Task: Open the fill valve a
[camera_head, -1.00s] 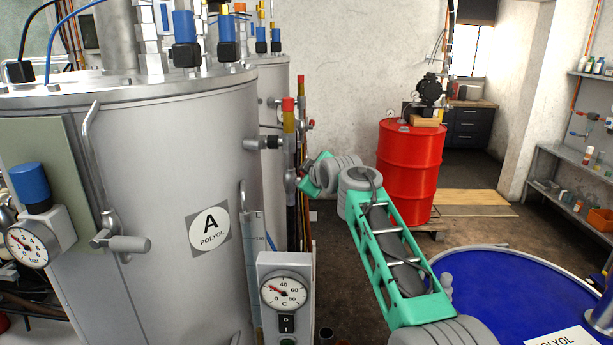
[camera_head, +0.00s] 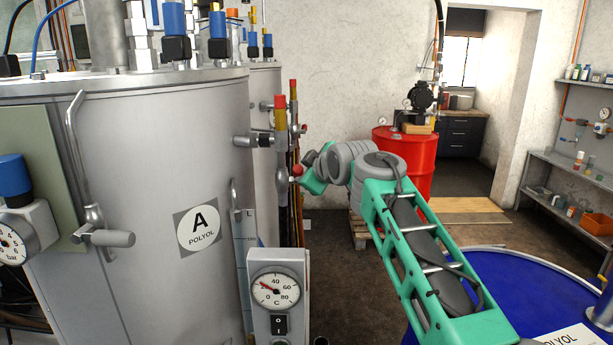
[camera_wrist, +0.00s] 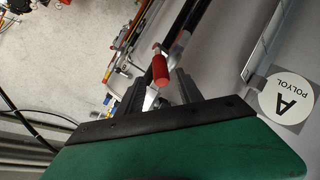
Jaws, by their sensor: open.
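The tank marked A POLYOL (camera_head: 150,170) stands at the left, and its round A label also shows at the right of the wrist view (camera_wrist: 288,98). A valve with a red-tipped handle (camera_head: 297,170) sits on the upright pipe (camera_head: 281,135) beside the tank. In the wrist view the red handle (camera_wrist: 160,68) appears between the two dark fingers of my gripper (camera_wrist: 160,92). My gripper is open, its fingers on either side of the handle. I cannot tell whether they touch it. In the head view my wrist (camera_head: 314,176) is right by the valve and the fingers are mostly hidden.
A gauge box with a switch (camera_head: 278,300) stands below the valve. A blue drum (camera_head: 500,285) is at the lower right and a red drum (camera_head: 415,165) behind my arm. Other pipes stand close behind the valve. Open floor lies between the tank and the drums.

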